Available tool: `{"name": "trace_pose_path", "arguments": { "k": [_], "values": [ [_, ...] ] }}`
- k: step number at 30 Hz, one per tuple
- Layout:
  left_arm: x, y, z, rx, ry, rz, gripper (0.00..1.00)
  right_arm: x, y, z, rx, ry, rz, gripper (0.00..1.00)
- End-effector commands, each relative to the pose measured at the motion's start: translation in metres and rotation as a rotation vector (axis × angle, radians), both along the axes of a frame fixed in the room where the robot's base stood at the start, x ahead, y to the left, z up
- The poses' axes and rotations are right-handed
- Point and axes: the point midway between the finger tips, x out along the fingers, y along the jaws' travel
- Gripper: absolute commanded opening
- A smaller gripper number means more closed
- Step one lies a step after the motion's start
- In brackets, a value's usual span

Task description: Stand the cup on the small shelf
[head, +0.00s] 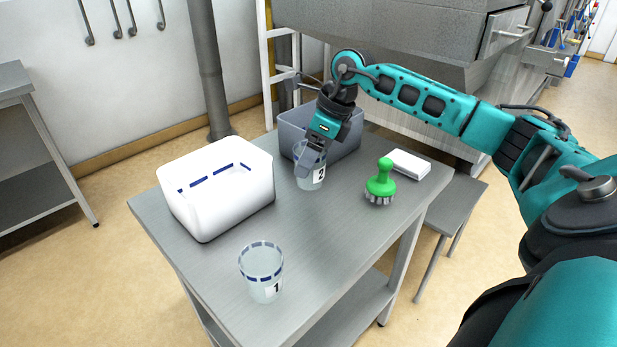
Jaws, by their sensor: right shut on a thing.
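A clear cup marked 2 (312,181) is at the far middle of the grey table, in front of a grey bin. My right gripper (312,160) reaches down from above and is shut on this cup, covering part of its rim and side. The cup looks upright; I cannot tell whether its base touches the table. Another clear cup, marked 1 (262,272), stands upright near the table's front, with blue dashes around its rim. A small, low grey shelf (462,196) stands beside the table's right side, its top bare. My left gripper is out of view.
A white bin with blue dashes (215,196) stands at the table's left and a grey bin (345,138) at its back. A green brush (380,184) and a white block (409,165) are at the right. The table's (325,240) middle front is clear.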

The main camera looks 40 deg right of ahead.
Motion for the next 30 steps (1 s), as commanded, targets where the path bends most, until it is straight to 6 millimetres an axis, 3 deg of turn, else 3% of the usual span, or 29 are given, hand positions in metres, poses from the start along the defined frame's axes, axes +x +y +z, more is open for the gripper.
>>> {"name": "trace_pose_path", "arguments": {
  "k": [7, 14, 25, 26, 30],
  "values": [
    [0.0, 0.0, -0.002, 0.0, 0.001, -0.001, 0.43, 0.0, 0.001, -0.02, 0.002, 0.001, 0.0, 0.44],
    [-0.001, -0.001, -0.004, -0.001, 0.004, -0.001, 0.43, 0.0, 0.0, -0.052, 0.0, 0.002, 0.0, 0.44],
    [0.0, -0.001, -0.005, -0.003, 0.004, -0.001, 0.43, 0.0, 0.0, -0.057, 0.001, 0.0, 0.0, 0.44],
    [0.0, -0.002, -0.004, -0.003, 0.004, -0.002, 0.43, 0.0, 0.0, -0.056, 0.001, -0.001, 0.0, 0.75],
    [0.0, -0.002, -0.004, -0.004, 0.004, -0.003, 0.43, 0.0, 0.0, -0.055, 0.001, 0.0, 0.0, 0.89]
  ]
}}
